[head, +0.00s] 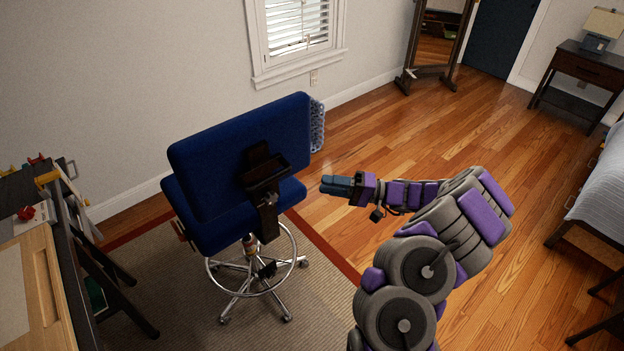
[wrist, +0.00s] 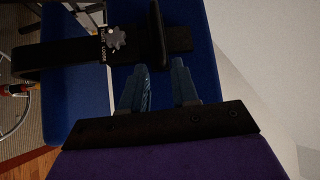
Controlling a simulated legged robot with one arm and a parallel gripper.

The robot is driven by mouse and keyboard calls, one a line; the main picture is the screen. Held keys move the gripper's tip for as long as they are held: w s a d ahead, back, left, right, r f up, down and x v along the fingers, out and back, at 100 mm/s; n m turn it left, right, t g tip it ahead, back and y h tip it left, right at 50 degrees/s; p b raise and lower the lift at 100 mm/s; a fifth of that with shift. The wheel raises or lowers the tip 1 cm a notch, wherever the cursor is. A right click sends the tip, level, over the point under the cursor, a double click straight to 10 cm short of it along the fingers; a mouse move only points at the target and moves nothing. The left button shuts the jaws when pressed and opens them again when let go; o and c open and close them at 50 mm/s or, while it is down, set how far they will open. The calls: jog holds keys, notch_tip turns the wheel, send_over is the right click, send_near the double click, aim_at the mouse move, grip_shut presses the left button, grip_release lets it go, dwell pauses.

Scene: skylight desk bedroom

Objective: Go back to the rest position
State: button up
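My gripper (head: 336,185) is held out to the left at the end of my purple and grey arm, just right of the blue desk chair (head: 240,150) in the head view. In the wrist view my gripper (wrist: 160,72) has its two blue-grey fingers apart with nothing between them. The blue chair (wrist: 75,95), with its black bracket and a knob, fills the view beyond the fingertips. I see no contact with the chair, but the exact gap is hard to tell.
A light blue patterned cloth (head: 317,125) hangs at the backrest's right edge. A desk (head: 45,270) stands at left, a bed (head: 603,190) and nightstand (head: 582,68) at right, a standing mirror (head: 436,40) at the back. Wooden floor (head: 400,130) is clear behind my arm.

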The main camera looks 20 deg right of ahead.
jog(key=shift+v, duration=0.8)
jog(key=shift+a, duration=0.1)
jog(key=s+a+r+n+g+h, duration=0.2)
jog(key=s+a+r+g, duration=0.25)
jog(key=a, duration=0.35)
jog(key=s+a+r+n+g+h, duration=0.1)
jog(key=s+a+r+n+g, duration=0.15)
jog(key=s+a+g, duration=0.4)
jog(key=s+a+r+n+g+h, duration=0.2)
jog(key=s+a+r, duration=0.15)
jog(key=a, duration=0.55)
jog(key=s+h, duration=0.6)
jog(key=s, duration=0.5)
jog(key=s+d+f+m+t+h, duration=0.2)
jog(key=s+d+h, duration=0.4)
jog(key=s+d, duration=0.2)
jog(key=shift+s+f+m, duration=0.2)
jog(key=shift+s+m, duration=0.15)
jog(key=shift+s, duration=0.35)
